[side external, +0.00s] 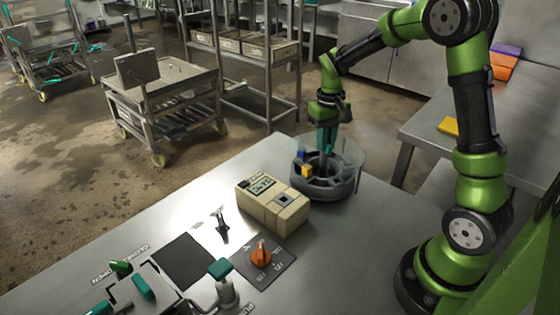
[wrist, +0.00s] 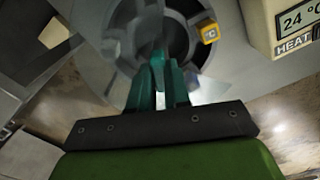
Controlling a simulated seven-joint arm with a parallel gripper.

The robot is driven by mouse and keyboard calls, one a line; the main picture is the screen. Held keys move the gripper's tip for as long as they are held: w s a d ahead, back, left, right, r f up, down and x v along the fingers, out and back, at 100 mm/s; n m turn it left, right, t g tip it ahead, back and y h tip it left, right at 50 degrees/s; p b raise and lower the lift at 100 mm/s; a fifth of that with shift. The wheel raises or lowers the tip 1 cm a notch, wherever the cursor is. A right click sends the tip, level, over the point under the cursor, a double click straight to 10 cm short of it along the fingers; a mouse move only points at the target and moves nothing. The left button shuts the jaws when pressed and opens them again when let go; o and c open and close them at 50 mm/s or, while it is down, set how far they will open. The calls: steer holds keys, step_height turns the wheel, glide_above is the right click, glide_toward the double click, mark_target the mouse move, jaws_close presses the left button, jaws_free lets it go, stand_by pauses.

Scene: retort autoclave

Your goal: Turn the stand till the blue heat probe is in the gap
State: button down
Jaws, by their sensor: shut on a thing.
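The round grey stand (side external: 330,186) sits on the steel bench, with a clear guard (side external: 351,158) around part of it. The blue heat probe (side external: 300,153) is at the stand's left side, and a yellow probe (side external: 307,170) is in front of it, towards the meter. In the wrist view the yellow probe (wrist: 208,31) shows a "C"; I cannot make out the blue one there. My gripper (side external: 324,151) points down over the stand's middle. Its teal fingers (wrist: 158,60) are shut on the stand's centre post, which they mostly hide. The guard's gap is hard to make out.
A beige meter (side external: 272,204) stands close to the stand's front left; its display (wrist: 299,19) reads 24 °C above "HEAT". An orange knob (side external: 261,254), a black pad (side external: 184,260) and green-handled controls (side external: 143,287) lie farther forward on the bench.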

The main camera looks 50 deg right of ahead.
steer(key=shift+n, duration=1.9)
steer(key=shift+r+n, duration=0.1)
steer(key=shift+n, duration=5.4)
steer(key=shift+n, duration=0.4)
steer(key=c, duration=1.1)
jaws_free()
step_height(320, 180, up, 17)
steer(key=shift+f, duration=0.1)
